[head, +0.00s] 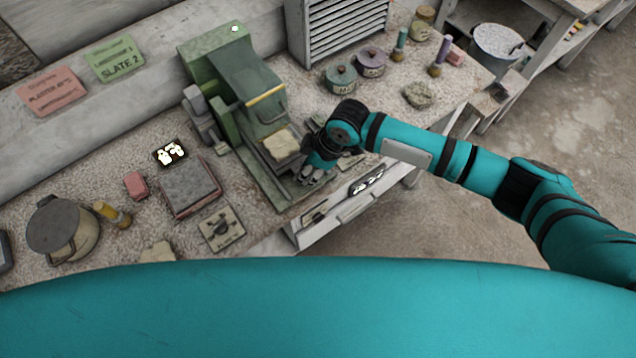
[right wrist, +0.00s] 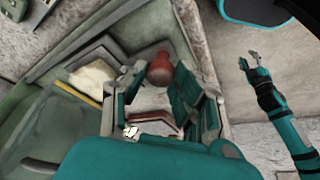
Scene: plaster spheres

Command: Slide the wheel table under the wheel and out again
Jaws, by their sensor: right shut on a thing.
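The green grinding machine (head: 240,85) stands on the bench, with a yellow bar across its hood. The wheel itself cannot be made out under the hood. The grey wheel table (head: 268,172) sticks out in front of the hood and carries a cream plaster block (head: 282,146); the block also shows in the right wrist view (right wrist: 92,80). My right gripper (head: 312,178) is at the table's front end. In the right wrist view a dark red knob (right wrist: 160,70) sits between its fingers, and it is shut on this knob. My left gripper (right wrist: 248,58) hangs open and empty over the floor.
A grey slab (head: 188,187), a switch plate (head: 221,229) and a lidded pot (head: 60,226) stand left of the machine. Small lidded pots (head: 341,78) stand behind my right arm. An open drawer (head: 345,208) juts out below the bench edge.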

